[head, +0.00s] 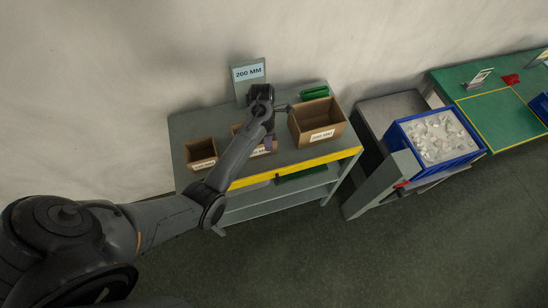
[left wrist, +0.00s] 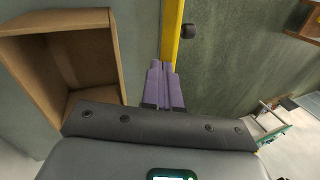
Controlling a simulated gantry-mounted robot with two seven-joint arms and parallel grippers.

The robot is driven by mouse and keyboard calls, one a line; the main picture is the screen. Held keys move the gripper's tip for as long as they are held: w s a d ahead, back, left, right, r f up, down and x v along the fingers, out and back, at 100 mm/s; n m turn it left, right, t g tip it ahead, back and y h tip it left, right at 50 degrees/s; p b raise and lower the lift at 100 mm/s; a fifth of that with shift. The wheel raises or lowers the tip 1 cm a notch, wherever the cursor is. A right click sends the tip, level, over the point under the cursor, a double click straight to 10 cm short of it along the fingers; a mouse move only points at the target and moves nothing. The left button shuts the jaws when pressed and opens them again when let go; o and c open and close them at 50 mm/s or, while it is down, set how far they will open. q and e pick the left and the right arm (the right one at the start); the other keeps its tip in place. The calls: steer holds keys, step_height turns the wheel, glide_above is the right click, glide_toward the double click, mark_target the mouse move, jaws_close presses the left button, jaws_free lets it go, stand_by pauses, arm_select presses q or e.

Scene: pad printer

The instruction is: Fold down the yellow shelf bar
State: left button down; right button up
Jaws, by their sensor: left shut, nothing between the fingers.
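The yellow shelf bar (head: 308,165) runs along the front edge of the grey shelf's top (head: 287,156). My arm covers part of it toward the left. In the left wrist view the fingers (left wrist: 163,68) are shut together and empty. The yellow bar (left wrist: 172,25) shows just beyond their tips there; I cannot tell whether they touch it. My right gripper is not in view.
An open cardboard box (head: 318,122) stands right of my gripper, a smaller box (head: 201,153) at the left, and another box is partly behind my arm. A "200 MM" sign (head: 248,73) stands behind. A blue bin (head: 470,148) of pale pieces is at the right.

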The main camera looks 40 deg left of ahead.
mark_target(278, 178)
arm_select(q)
steer(key=shift+n+h, duration=0.3)
steer(key=shift+n, duration=0.4)
steer(key=x, duration=0.9)
steer(key=shift+w+d, duration=0.25)
steer(key=shift+d, duration=0.1)
steer(key=shift+w, duration=0.1)
